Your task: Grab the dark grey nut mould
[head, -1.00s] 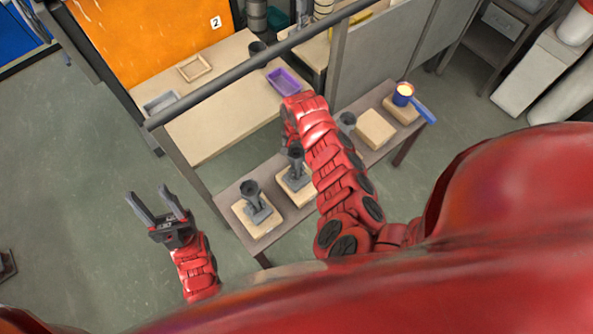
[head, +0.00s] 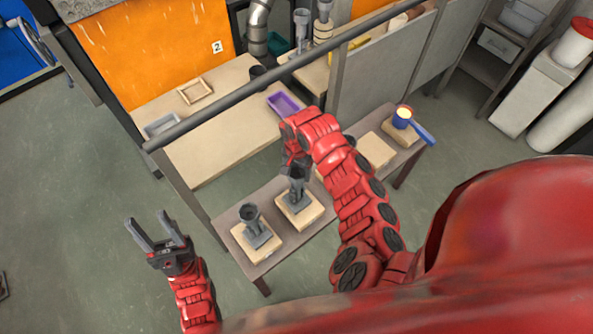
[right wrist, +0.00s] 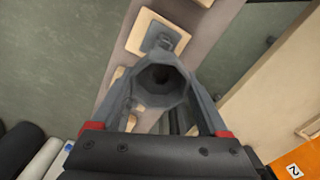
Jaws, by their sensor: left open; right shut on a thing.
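Two dark grey moulds with funnel-like tops show on the narrow bench in the head view, each on a pale wooden block. The left mould (head: 251,218) stands upright and apart from my grippers. The other mould (head: 297,184) is right under my right gripper (head: 297,163). In the right wrist view the right gripper's fingers are shut on a grey mould (right wrist: 160,82), seen from above with its dark opening. I cannot tell if it is clear of its block. My left gripper (head: 156,235) is open and empty over the floor, left of the bench. I cannot tell which mould is the nut one.
The narrow bench (head: 232,233) also holds a bare-looking wooden block (head: 378,150) and a blue-handled cup (head: 403,117) on a block. A grey rail (head: 230,101) runs over the wider table (head: 215,150). A purple tray (head: 283,104) and wooden frame (head: 194,91) lie there.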

